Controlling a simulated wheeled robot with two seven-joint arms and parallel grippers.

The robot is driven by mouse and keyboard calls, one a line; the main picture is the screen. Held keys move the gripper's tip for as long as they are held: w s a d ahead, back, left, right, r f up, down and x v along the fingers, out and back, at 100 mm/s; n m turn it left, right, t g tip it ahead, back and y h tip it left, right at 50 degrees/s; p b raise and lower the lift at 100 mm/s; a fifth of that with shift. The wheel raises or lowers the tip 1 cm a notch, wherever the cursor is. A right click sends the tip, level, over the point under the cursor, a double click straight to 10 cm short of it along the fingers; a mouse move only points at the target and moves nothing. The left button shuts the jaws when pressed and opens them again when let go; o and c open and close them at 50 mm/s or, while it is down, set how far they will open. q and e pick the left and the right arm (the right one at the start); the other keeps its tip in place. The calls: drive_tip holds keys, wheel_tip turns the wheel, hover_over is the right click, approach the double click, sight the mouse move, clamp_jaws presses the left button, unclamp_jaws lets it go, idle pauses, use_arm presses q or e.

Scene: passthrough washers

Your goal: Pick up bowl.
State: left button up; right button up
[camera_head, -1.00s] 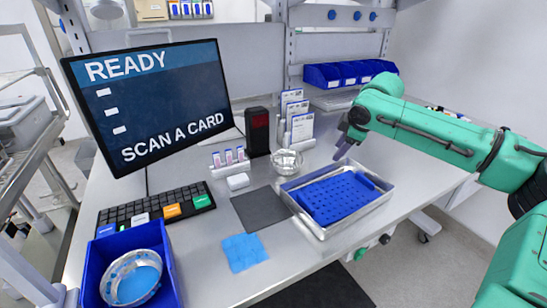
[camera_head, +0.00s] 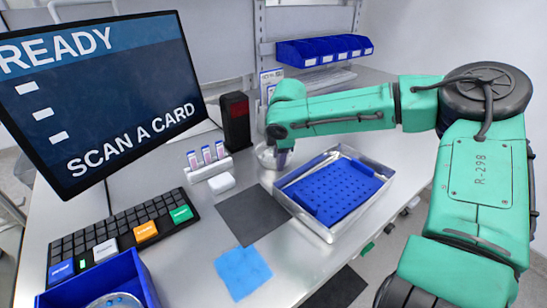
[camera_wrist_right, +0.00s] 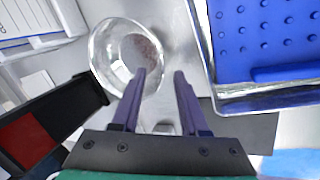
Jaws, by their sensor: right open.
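A clear glass bowl (camera_head: 264,156) stands on the grey bench, left of the metal tray, partly hidden by my right gripper in the head view. In the right wrist view the bowl (camera_wrist_right: 108,42) lies ahead and to the left, with its round rim in full sight. My right gripper (camera_wrist_right: 160,73) is open and empty; its left finger overlaps the bowl's near right rim in the picture. In the head view the right gripper (camera_head: 281,159) is at the bowl's right side. I cannot tell whether it touches. My left gripper is not in view.
A metal tray (camera_head: 327,232) with a blue perforated insert (camera_head: 335,190) is right of the bowl. A dark red-faced scanner box (camera_head: 236,121), a vial rack (camera_head: 209,169) and a monitor (camera_head: 95,95) stand left. A blue bin (camera_head: 140,272) holds another bowl (camera_head: 113,300).

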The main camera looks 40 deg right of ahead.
drive_tip(key=shift+x, duration=1.5)
drive_tip(key=shift+s+r, duration=0.1)
clamp_jaws()
